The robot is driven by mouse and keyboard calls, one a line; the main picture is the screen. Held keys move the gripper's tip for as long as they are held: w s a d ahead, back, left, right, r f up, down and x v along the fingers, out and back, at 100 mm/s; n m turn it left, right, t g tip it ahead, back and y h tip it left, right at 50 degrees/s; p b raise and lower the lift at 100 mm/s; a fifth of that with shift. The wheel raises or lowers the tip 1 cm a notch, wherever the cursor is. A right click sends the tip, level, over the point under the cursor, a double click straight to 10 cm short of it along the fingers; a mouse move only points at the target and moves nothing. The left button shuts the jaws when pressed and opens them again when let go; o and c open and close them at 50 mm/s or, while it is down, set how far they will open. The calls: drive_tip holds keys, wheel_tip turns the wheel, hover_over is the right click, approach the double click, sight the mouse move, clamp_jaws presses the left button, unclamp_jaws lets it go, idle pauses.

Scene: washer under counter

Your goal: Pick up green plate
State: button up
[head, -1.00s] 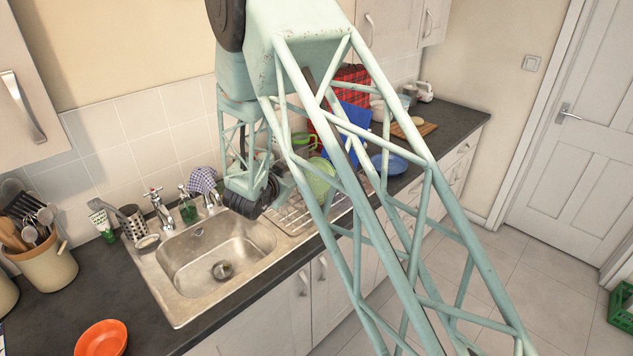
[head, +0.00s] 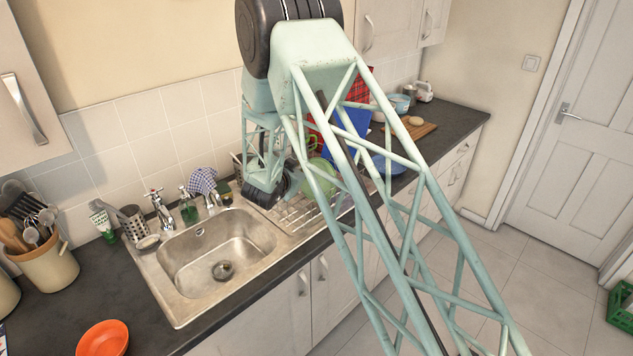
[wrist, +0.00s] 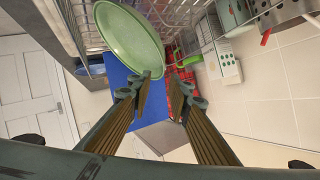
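The green plate (wrist: 128,38) stands tilted at the dish rack and shows large at the upper left of the wrist view. In the head view the green plate (head: 322,181) is partly hidden behind my arm's struts. My gripper (wrist: 160,97) is open, with its two fingers well apart and nothing seen held between them. The plate's lower right edge appears close to the left fingertip; I cannot tell if they touch. In the head view my gripper's fingers are hidden by the arm.
A wire dish rack (wrist: 188,20) surrounds the plate's area. A blue board (wrist: 120,88) and red items lie beyond the fingers. The sink (head: 215,255) is to the left, and an orange bowl (head: 102,338) sits on the counter's front left. The tiled wall is close behind.

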drive_tip(key=shift+w, duration=0.1)
idle(0.3)
drive_tip(key=shift+p+x, duration=0.45)
drive_tip(key=shift+x, duration=2.1)
drive_tip(key=shift+a, duration=0.1)
clamp_jaws()
